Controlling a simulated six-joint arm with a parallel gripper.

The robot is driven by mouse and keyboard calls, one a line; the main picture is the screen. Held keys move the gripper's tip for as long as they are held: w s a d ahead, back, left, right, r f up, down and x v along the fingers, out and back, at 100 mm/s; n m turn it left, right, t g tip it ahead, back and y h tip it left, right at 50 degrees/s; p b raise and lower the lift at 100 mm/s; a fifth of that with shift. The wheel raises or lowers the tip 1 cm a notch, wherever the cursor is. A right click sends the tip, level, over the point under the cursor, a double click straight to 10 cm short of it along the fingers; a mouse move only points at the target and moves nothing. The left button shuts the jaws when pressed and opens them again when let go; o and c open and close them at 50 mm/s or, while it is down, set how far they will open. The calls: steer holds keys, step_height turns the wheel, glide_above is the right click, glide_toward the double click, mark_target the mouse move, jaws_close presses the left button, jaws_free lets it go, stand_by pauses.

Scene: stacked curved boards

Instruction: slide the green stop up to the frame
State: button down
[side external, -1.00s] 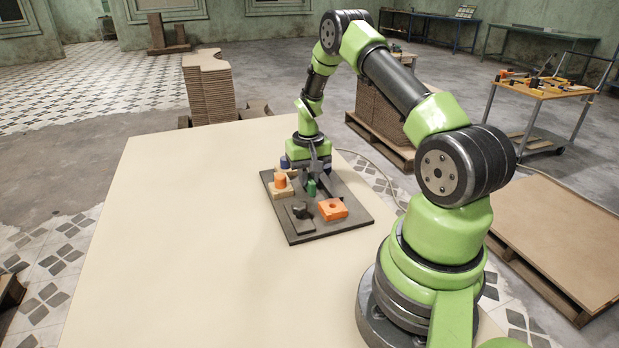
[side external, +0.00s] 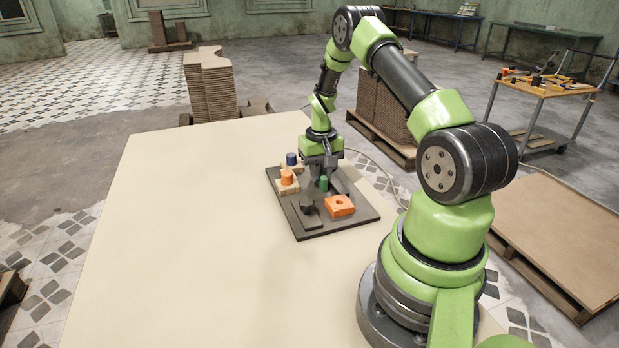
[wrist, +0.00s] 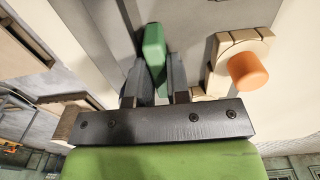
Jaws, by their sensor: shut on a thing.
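The green stop (side external: 323,184) is a small upright block on a dark board (side external: 325,228). My gripper (side external: 322,178) is over the board, pointing down, shut on the green stop. In the wrist view the stop (wrist: 153,42) shows between my two dark fingers (wrist: 154,80) and sticks out beyond them. A grey rail or channel lies beside the stop, partly hidden by my fingers. I cannot tell for sure which part is the frame, or the gap between it and the stop.
On the same board are an orange block with a hole (side external: 340,206), an orange peg (side external: 287,177) in a wooden block, a blue peg (side external: 291,158) and a dark knob (side external: 306,204). The pale table (side external: 190,240) is clear to the left and front.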

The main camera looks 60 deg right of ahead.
steer(key=shift+s+d, duration=0.1)
steer(key=shift+d, duration=0.05)
steer(key=shift+s+d, duration=0.35)
steer(key=c, duration=1.1)
jaws_free()
steer(key=shift+r, duration=0.1)
steer(key=shift+r, duration=3.45)
steer(key=shift+a, duration=0.1)
